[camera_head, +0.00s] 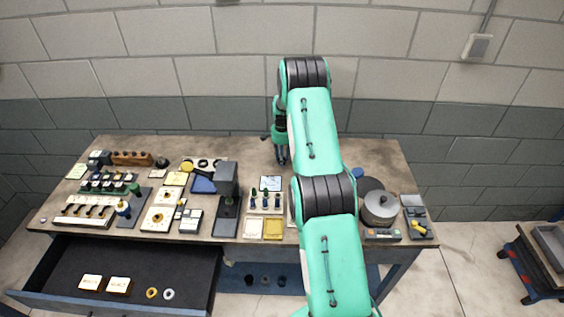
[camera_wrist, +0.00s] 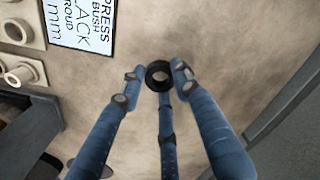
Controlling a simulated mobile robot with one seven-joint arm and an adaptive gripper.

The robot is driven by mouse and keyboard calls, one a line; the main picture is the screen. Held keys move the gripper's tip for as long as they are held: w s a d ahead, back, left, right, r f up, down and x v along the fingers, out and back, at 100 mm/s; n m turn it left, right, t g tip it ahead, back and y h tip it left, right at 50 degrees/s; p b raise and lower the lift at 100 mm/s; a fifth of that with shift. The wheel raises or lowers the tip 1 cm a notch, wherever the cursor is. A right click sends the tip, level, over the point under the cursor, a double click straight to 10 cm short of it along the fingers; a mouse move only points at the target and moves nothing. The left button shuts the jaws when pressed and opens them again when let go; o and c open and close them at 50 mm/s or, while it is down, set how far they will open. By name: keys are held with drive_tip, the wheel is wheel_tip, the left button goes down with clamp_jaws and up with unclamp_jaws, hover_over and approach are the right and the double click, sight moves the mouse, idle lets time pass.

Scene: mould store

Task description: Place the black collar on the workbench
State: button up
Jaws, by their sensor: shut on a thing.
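The black collar (camera_wrist: 150,71) is a small dark ring in the wrist view, with its hole facing the camera. My gripper (camera_wrist: 158,73) is shut on it, with its blue fingers around it. In the head view my gripper (camera_head: 282,158) points down over the back middle of the workbench (camera_head: 235,150), and the collar cannot be made out there. Bare brown bench top (camera_wrist: 240,45) lies below the collar in the wrist view. The gap between collar and bench top is hard to judge.
A printed card (camera_wrist: 80,22) lies near my gripper, with pale bushings (camera_wrist: 20,75) beside it. Fixtures and trays crowd the left and front of the bench. A grey pot (camera_head: 380,209) stands at the right. An open drawer (camera_head: 190,270) juts out at front left. The back middle is clear.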

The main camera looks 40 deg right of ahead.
drive_tip(key=shift+f, duration=1.05)
drive_tip(key=shift+f, duration=0.1)
drive_tip(key=o, duration=1.2)
drive_tip(key=shift+r, duration=6.1)
